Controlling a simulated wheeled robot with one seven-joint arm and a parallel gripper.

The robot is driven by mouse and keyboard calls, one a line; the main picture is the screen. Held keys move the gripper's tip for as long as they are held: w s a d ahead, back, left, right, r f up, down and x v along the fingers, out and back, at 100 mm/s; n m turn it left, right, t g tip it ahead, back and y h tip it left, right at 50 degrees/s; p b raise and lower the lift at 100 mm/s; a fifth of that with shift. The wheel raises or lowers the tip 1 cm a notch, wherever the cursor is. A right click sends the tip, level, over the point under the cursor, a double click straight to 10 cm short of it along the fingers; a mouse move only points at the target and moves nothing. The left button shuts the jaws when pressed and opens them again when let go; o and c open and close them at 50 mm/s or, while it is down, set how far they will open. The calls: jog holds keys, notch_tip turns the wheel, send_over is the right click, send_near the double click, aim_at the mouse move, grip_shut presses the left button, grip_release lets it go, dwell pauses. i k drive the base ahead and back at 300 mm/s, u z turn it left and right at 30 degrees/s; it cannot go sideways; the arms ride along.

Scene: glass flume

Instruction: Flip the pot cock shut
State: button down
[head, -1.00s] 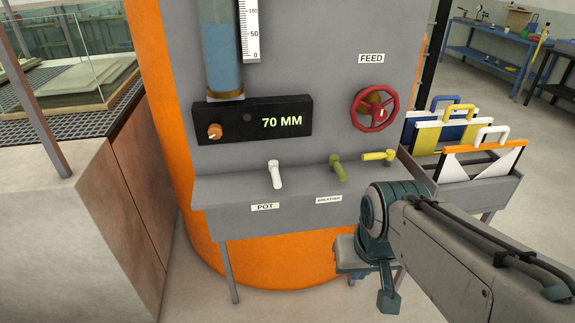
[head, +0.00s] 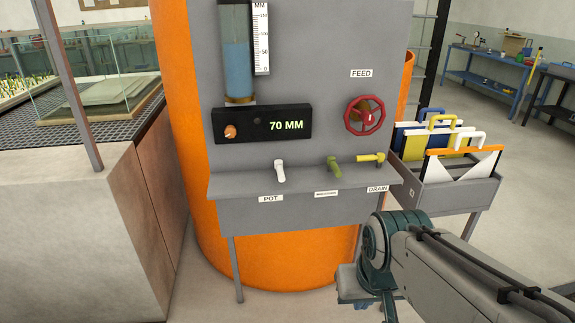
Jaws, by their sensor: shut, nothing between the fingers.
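The pot cock (head: 280,171) is a white lever on the grey ledge, above the POT label (head: 271,199). Its handle stands roughly upright, leaning slightly to the left, and nothing touches it. My arm (head: 450,272) enters from the lower right. Its teal joint (head: 378,240) is in front of the right end of the ledge, well to the right of the pot cock. I cannot make out any gripper fingers in the head view.
An olive lever (head: 334,164) and a yellow lever (head: 370,158) above the DRAIN label share the ledge (head: 235,187). Above are a red FEED wheel (head: 365,115) and a 70 MM display (head: 262,125). A rack (head: 453,191) of boards stands right. A stone block (head: 75,220) stands left.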

aim_at(278, 164)
jog(key=u, duration=0.25)
jog(key=i, duration=1.15)
jog(key=z, duration=0.1)
